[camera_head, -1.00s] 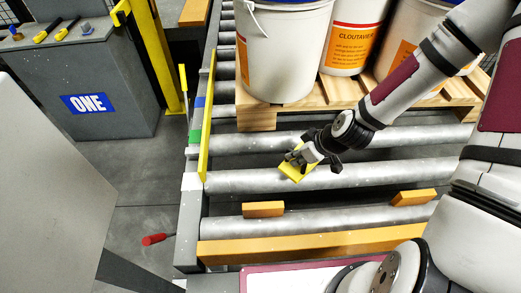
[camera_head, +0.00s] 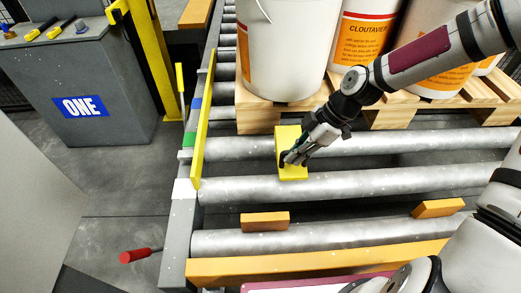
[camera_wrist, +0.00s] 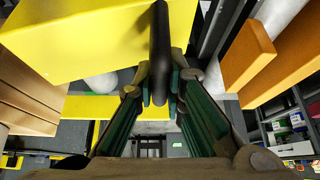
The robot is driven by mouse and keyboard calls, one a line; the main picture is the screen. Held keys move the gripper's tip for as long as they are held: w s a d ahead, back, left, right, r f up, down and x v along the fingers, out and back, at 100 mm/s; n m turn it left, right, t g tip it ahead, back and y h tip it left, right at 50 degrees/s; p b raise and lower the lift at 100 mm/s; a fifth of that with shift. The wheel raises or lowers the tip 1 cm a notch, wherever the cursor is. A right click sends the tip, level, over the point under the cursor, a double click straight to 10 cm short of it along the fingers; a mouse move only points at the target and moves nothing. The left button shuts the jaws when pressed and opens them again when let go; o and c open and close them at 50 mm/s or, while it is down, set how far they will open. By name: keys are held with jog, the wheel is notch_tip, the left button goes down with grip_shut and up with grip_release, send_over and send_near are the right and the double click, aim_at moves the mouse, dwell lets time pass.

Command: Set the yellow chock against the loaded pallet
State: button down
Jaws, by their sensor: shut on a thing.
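The yellow chock (camera_head: 290,142) is over the rollers in front of the loaded pallet (camera_head: 257,119). Its far end overlaps the pallet's front left block in the head view; I cannot tell whether they touch. My gripper (camera_head: 292,159) is shut on the chock near its front end. White pails (camera_head: 285,50) with orange labels stand on the pallet.
Two orange wooden blocks, one left (camera_head: 265,221) and one right (camera_head: 438,208), sit by the front roller (camera_head: 320,234). A yellow rail (camera_head: 203,125) edges the conveyor's left side. A red-handled tool (camera_head: 135,256) lies on the floor. A grey cabinet (camera_head: 95,90) marked ONE stands left.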

aim_at(281, 147)
jog(key=shift+w+a+f+b, duration=0.6)
jog(key=shift+w+a, duration=0.3)
jog(key=shift+a, duration=0.6)
jog(key=shift+w+a+f+b, duration=0.55)
jog(key=shift+w+a, duration=0.35)
jog(key=shift+a, duration=0.6)
jog(key=shift+w+a+f+b, duration=0.55)
jog(key=shift+w+a, duration=0.35)
jog(key=shift+a, duration=0.6)
jog(key=shift+f, duration=0.15)
jog(key=c, duration=1.7)
grip_release()
jog(key=shift+o, duration=0.2)
jog(key=p+v, duration=0.4)
jog(key=v, duration=0.8)
